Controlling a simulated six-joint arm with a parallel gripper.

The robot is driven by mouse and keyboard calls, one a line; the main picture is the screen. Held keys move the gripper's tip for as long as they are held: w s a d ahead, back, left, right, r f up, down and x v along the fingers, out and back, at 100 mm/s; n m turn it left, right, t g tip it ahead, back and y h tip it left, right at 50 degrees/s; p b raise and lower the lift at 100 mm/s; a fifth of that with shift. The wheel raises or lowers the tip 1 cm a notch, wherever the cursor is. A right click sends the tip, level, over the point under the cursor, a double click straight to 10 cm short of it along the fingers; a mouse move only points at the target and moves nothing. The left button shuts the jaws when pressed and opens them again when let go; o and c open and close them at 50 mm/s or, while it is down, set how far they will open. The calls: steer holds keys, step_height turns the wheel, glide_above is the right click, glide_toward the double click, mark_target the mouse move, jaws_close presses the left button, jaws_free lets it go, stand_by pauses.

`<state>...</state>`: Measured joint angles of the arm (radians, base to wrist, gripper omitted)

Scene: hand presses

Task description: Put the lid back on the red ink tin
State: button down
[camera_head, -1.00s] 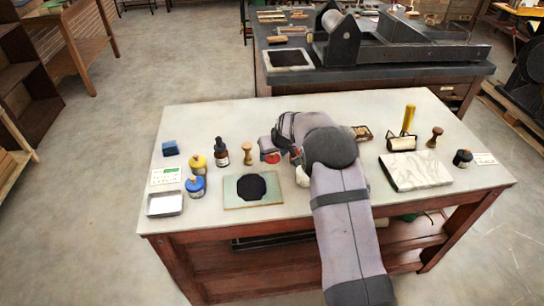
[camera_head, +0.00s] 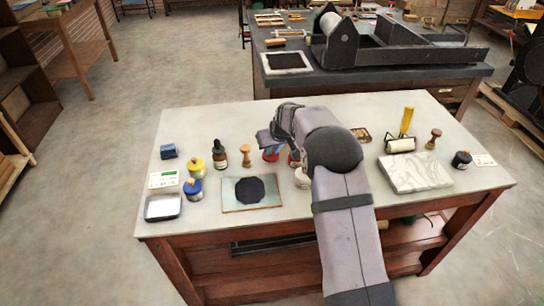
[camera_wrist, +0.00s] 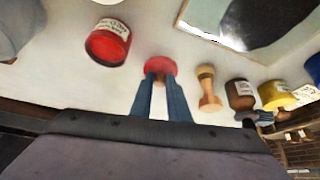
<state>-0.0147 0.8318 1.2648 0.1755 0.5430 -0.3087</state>
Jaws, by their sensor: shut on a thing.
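The red lid (camera_wrist: 160,65) is at the tips of my gripper's two blue fingers (camera_wrist: 161,76) in the wrist view; they are shut on it. In the head view, a red patch (camera_head: 270,156) shows just below my gripper (camera_head: 267,145). I cannot tell whether the lid touches the table. The red ink tin (camera_wrist: 108,42) stands apart from the lid, to its left in the wrist view. It is uncovered, with red ink showing and a white label on its side. In the head view my arm partly hides the tin (camera_head: 294,160).
A wooden stamp handle (camera_wrist: 208,88), a dark dropper bottle (camera_wrist: 240,95) and a yellow tin (camera_wrist: 275,95) stand to the right of the lid in the wrist view. A glass slab with black ink (camera_head: 232,203) lies in front. A white tin (camera_head: 302,178) stands near my arm.

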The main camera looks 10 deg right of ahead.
step_height(320, 180, up, 7)
step_height(320, 180, up, 6)
steer(key=p, duration=0.8)
glide_above(272, 156)
steer(key=s+d, duration=0.1)
steer(key=d, duration=0.1)
steer(key=s+d+f+m+h+p, duration=0.1)
steer(key=d+f+m+h+p, duration=0.1)
steer(key=d+f+m+p, duration=0.2)
steer(key=shift+s+d+f+p, duration=0.15)
steer(key=shift+s+d+p, duration=0.25)
steer(key=shift+d+p, duration=0.4)
steer(key=shift+d, duration=0.15)
steer(key=shift+f, duration=0.15)
